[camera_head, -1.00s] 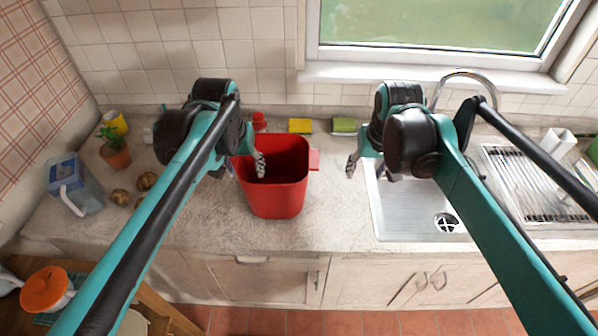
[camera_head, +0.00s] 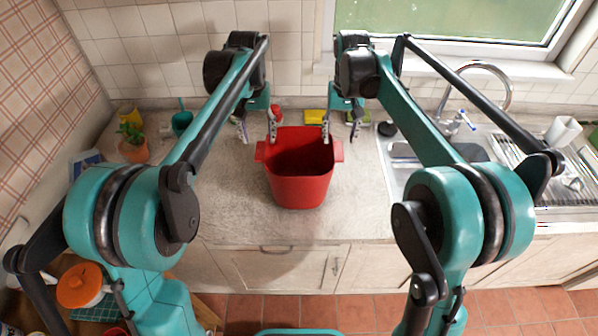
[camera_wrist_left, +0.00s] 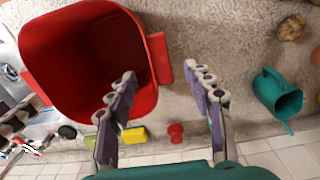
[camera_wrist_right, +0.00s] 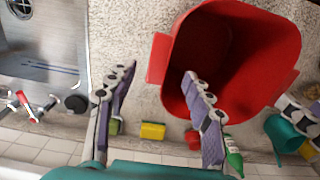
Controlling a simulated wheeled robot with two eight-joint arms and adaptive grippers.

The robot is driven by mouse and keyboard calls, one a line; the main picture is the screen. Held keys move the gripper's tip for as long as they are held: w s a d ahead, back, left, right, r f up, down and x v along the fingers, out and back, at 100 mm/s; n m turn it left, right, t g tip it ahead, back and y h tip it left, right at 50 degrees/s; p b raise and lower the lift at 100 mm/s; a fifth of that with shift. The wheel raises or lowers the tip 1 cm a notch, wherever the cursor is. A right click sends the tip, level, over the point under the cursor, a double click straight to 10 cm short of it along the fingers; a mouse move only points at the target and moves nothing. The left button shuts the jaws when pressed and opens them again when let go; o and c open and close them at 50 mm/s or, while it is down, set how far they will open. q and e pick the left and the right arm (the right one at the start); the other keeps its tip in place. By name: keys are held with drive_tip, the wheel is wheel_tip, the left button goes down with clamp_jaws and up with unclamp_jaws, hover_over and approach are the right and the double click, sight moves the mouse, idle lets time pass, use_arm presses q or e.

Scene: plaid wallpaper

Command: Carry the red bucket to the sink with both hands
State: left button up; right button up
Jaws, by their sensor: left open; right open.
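The red bucket (camera_head: 298,188) stands upright on the counter, left of the sink (camera_head: 397,203), and looks empty. A side handle sticks out on each side. My left gripper (camera_head: 257,131) is open above the bucket's left handle. In the left wrist view that handle (camera_wrist_left: 162,58) lies ahead of the gap between the fingers (camera_wrist_left: 165,85). My right gripper (camera_head: 340,130) is open above the right handle. In the right wrist view that handle (camera_wrist_right: 158,58) shows between the fingers, and one finger overlaps the bucket's opening. I see no contact with either handle. My right arm covers part of the sink.
A faucet (camera_head: 482,68) stands behind the sink, with a dish rack (camera_head: 512,160) to its right. A yellow sponge (camera_head: 314,117) and a red-capped item lie behind the bucket. Counter front is clear.

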sight(261, 150)
use_arm(q)
wheel_tip(261, 150, down, 7)
drive_tip(key=shift+r, duration=0.15)
use_arm(e)
wheel_tip(261, 150, down, 7)
drive_tip(key=shift+r, duration=0.15)
use_arm(q)
drive_tip(key=shift+c, duration=0.2)
use_arm(e)
drive_tip(key=shift+c, duration=0.2)
use_arm(q)
clamp_jaws()
use_arm(e)
clamp_jaws()
